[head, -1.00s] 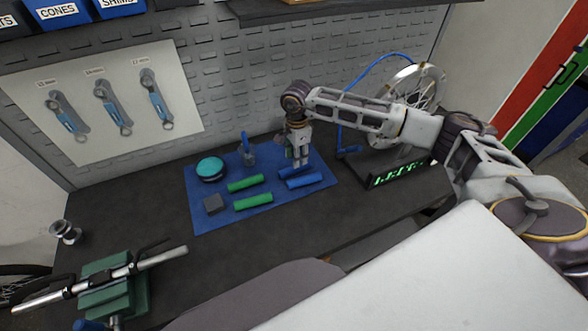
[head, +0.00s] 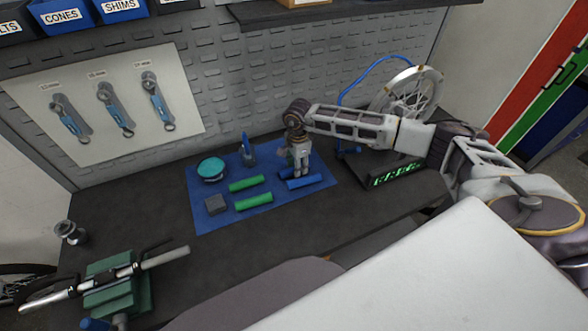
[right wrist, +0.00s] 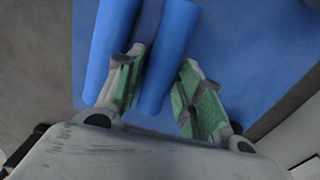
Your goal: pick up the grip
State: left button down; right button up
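Two green grips (head: 246,184) (head: 254,201) and two blue grips (head: 305,181) lie on the blue mat (head: 215,222). My right gripper (head: 299,174) points down over the blue grips and partly hides the rear one in the head view. In the right wrist view, my right gripper (right wrist: 160,95) is open. Its left finger is between the two blue grips, over the edge of the left one (right wrist: 108,50). The right blue grip (right wrist: 167,55) lies between the fingers. I cannot tell whether the fingers touch it. My left gripper is not in view.
On the mat are a teal-topped round tin (head: 211,169), a grey block (head: 216,204) and a small holder with a blue tool (head: 248,155). A handlebar in a green clamp (head: 117,287) stands front left. A wheel (head: 408,90) and a green-lit display (head: 397,174) are at the right.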

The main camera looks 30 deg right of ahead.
jog(key=shift+f, duration=0.2)
dwell(0.3)
jog(key=c, duration=0.8)
jog(key=shift+r, duration=0.15)
jog(key=shift+r+b, duration=0.9)
jog(key=shift+r, duration=3.95)
jog(key=shift+n, duration=0.4)
